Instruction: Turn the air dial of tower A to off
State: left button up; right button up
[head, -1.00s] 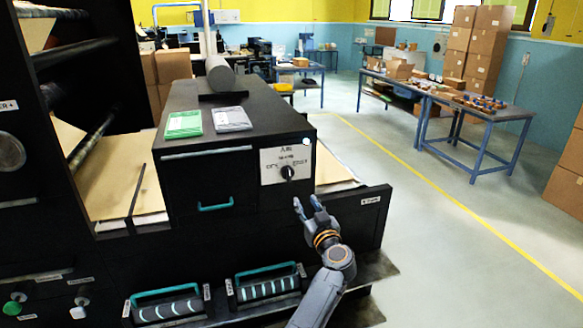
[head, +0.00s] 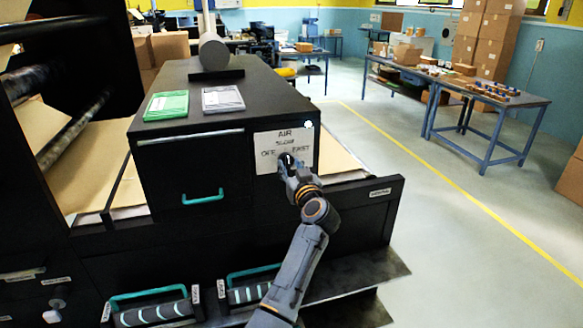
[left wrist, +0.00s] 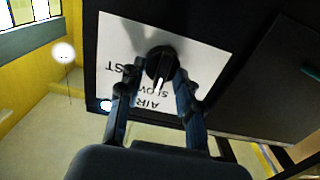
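The air dial (left wrist: 160,62) is a black knob on a white plate (head: 268,140) marked AIR, with OFF at left, SLOW at top and FAST at right. The plate is on the front of a black cabinet (head: 190,168). In the left wrist view the plate appears upside down, and the knob's white mark points towards SLOW. My left gripper (head: 286,163) is at the dial, its fingers (left wrist: 158,80) apart on either side of the knob. Whether they touch it is unclear. In the head view the gripper partly hides the knob. My right gripper is not in view.
A green pad (head: 166,105) and a grey pad (head: 222,99) lie on the cabinet top. A teal handle (head: 203,197) projects from its front. Clear floor lies to the right, with a blue-legged table (head: 490,120) beyond.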

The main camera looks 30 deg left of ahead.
pick_arm(q)
jog(key=shift+s+r, duration=0.1)
jog(key=shift+s, duration=0.05)
jog(key=c, duration=0.7)
grip_shut()
jog(key=n+p, duration=0.2)
jog(key=shift+r+p, duration=0.15)
jog(key=shift+p, duration=0.15)
jog(key=n+p, duration=0.2)
jog(key=shift+s+n, duration=0.1)
jog(key=shift+n, duration=0.2)
jog(key=n, duration=0.1)
jog(key=n+p, duration=0.1)
jog(key=n, duration=0.1)
jog(key=shift+f+n+p, duration=0.2)
jog(key=shift+n+p, duration=0.1)
jog(key=shift+a+f+n, duration=0.1)
jog(key=shift+n, duration=1.8)
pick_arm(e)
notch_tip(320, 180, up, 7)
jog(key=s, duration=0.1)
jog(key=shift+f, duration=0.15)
pick_arm(q)
jog(key=shift+p, duration=0.3)
